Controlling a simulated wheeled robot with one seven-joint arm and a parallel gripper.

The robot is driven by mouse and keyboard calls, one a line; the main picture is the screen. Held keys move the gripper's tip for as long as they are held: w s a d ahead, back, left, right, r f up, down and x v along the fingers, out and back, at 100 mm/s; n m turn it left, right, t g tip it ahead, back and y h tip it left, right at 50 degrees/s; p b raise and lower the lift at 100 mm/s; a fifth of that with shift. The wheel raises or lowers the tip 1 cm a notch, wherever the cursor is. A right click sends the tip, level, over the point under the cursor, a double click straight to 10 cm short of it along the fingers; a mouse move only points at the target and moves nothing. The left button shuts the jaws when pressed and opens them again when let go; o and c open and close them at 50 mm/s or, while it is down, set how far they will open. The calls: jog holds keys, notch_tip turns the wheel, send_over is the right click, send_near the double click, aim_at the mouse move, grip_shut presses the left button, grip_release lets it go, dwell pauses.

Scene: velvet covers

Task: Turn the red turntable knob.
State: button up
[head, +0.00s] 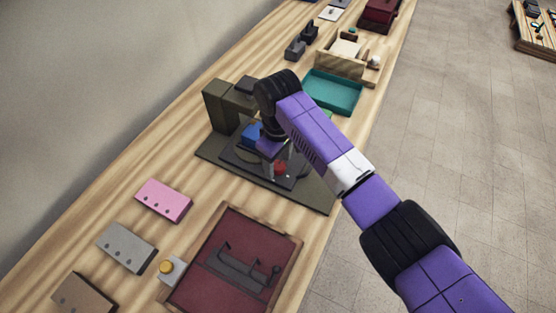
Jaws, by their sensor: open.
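The red turntable knob (281,168) is a small round red piece on a dark square plate (291,183), which lies on a larger olive-grey base (317,200). My gripper (272,163) points down just left of and above the knob and looks open. Its fingers are small and partly hidden by my wrist, so I cannot tell whether they touch the knob or straddle it. A blue block (251,132) stands behind my gripper, partly covered. Tall olive blocks (215,106) stand at the base's back left.
A teal tray (333,93) lies beyond my arm. In front are a dark red tray (204,285) with a grey handle-like piece, a yellow button (166,267), and pink (163,199) and grey (126,246) blocks. The wooden table's right edge runs beneath my arm.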

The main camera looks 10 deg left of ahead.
jog(key=shift+f, duration=0.1)
grip_shut()
jog(key=shift+m, duration=0.3)
jog(key=m+p, duration=0.2)
jog(key=shift+a+r+m, duration=0.1)
jog(key=shift+r+m, duration=0.1)
jog(key=shift+m, duration=0.1)
jog(key=m+p, duration=0.3)
jog(key=m, duration=0.2)
jog(key=m+p, duration=0.1)
jog(key=m, duration=0.4)
jog(key=shift+f, duration=0.1)
jog(key=m+p, duration=0.1)
jog(key=m, duration=0.3)
jog(key=shift+w+m, duration=0.1)
jog(key=shift+m, duration=0.2)
